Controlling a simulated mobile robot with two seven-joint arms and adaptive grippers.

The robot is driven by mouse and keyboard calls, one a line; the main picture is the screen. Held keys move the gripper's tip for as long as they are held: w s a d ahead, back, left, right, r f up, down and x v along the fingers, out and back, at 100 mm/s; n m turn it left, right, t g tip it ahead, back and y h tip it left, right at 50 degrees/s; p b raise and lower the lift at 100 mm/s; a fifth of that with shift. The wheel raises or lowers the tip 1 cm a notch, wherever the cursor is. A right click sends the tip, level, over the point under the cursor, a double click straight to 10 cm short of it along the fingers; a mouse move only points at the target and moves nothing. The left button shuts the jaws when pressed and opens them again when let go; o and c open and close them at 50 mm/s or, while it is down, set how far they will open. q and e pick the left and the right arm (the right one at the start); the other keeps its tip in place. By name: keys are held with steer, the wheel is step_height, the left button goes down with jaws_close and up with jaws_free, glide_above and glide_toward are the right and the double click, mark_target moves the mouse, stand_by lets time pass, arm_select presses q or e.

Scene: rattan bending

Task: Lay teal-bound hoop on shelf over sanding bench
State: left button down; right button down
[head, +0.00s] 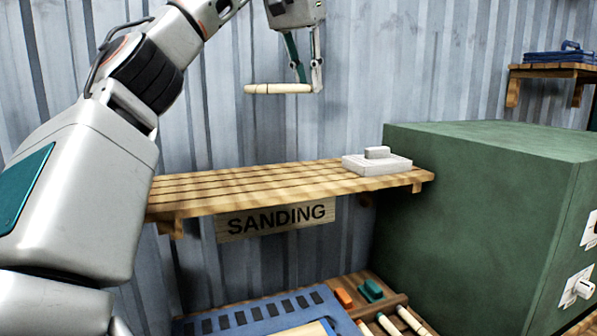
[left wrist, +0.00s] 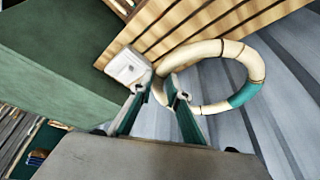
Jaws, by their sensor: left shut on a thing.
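The pale rattan hoop (head: 278,88) shows edge-on in the head view, high above the shelf. In the left wrist view the hoop (left wrist: 203,107) shows as a ring with a teal binding (left wrist: 244,94) and thin dark wraps. My left gripper (head: 310,88) is shut on the hoop's rim and holds it roughly level in the air; it also shows in the left wrist view (left wrist: 161,88). The slatted wooden shelf (head: 235,185) is on the wall below, above a SANDING sign (head: 277,220). My right gripper is not in view.
A pale block with a handle (head: 376,163) sits on the shelf's right end. The shelf's left and middle are bare. A green cabinet (head: 480,170) stands close at right. Below are a blue tray (head: 255,316) and small tools on the bench. Another shelf (head: 550,70) is at upper right.

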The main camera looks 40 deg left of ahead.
mark_target(310, 180)
arm_select(q)
step_height(310, 180, down, 19)
steer(key=shift+s+f, duration=0.1)
stand_by(0.5)
steer(key=c, duration=1.9)
jaws_free()
steer(key=shift+f, duration=0.1)
steer(key=v, duration=1.2)
steer(key=shift+d, duration=0.1)
